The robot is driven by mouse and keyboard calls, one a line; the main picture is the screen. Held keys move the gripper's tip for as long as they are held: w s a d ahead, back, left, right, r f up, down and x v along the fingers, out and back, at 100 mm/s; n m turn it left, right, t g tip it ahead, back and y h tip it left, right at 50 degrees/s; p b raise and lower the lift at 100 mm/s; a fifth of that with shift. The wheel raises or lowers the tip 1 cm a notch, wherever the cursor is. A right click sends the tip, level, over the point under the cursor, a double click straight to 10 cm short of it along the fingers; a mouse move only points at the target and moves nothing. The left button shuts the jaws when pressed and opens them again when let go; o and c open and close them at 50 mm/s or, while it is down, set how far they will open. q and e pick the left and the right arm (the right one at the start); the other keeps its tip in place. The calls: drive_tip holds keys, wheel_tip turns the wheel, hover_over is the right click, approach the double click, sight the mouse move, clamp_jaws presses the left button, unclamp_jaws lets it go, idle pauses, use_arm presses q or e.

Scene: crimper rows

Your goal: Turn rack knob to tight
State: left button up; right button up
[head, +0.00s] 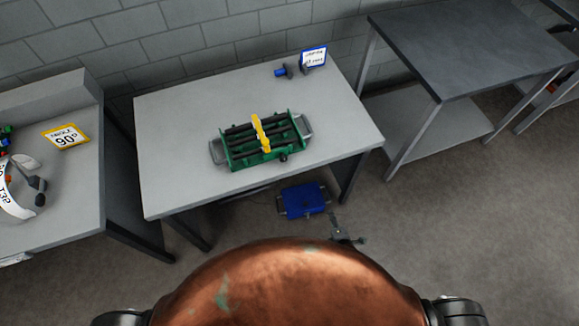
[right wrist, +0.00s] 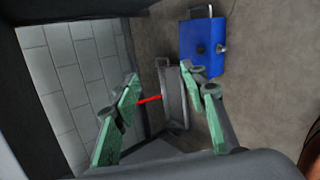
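A green rack (head: 262,143) with dark bars, a yellow strip across it and grey end handles sits on the grey table (head: 180,115). A small dark knob (head: 283,158) shows on its front side; its setting is too small to read. My right gripper (right wrist: 160,76) shows in its wrist view with green finger pads spread apart and nothing between them in contact. A grey metal piece with a handle (right wrist: 173,97) and a red pointer (right wrist: 148,99) lie beyond the fingers; I cannot tell what they belong to. My left gripper is not in view.
A blue box (head: 303,200) with handles is on the floor under the table's front; a blue box also shows in the wrist view (right wrist: 203,47). A sign (head: 313,57) and a blue-ended part (head: 281,72) stand at the table's back. A dark-topped table (head: 465,50) is at right.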

drive_tip(key=w+a+r+n+t+y+b, duration=0.1)
drive_tip(key=w+a+r+n+t+b, duration=0.1)
drive_tip(key=w+a+r+n, duration=0.3)
drive_tip(key=w+a+r+n+t+y+b, duration=0.1)
drive_tip(key=w+a+r+n+t, duration=0.2)
drive_tip(key=r, duration=0.4)
drive_tip(key=n+t+y+b, duration=0.2)
drive_tip(key=n+y+b, duration=0.1)
drive_tip(key=n, duration=0.7)
approach(284, 160)
drive_tip(key=w, duration=0.1)
drive_tip(key=x, duration=0.6)
drive_tip(key=shift+w+a+b, duration=0.2)
drive_tip(key=shift+b, duration=0.15)
drive_tip(key=shift+w+a, duration=0.15)
drive_tip(key=shift+w, duration=0.2)
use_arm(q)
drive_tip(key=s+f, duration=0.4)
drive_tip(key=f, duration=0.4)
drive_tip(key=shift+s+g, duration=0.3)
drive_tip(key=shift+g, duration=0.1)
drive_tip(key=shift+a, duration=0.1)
use_arm(e)
clamp_jaws()
